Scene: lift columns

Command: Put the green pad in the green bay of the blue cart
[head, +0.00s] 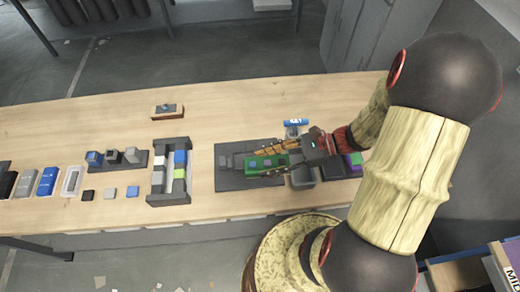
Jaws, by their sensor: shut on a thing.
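My gripper (266,160) reaches left over the table, its tan fingers shut around a flat green piece (268,164) with small blue and grey squares on it. This piece looks like a board, and I cannot tell for sure that it is the green pad. It is over or on a dark grey plate (232,180); contact with the plate is unclear. A small bright green block (179,174) sits in a grey rack to the left. I cannot make out a blue cart with a green bay.
The wooden table (120,125) has free room at the back left. Blue, white and grey cases (47,181) and small blocks (133,192) lie at the left. Dark bins (303,178), a purple and green block (354,160) and a blue item (296,122) are near my wrist.

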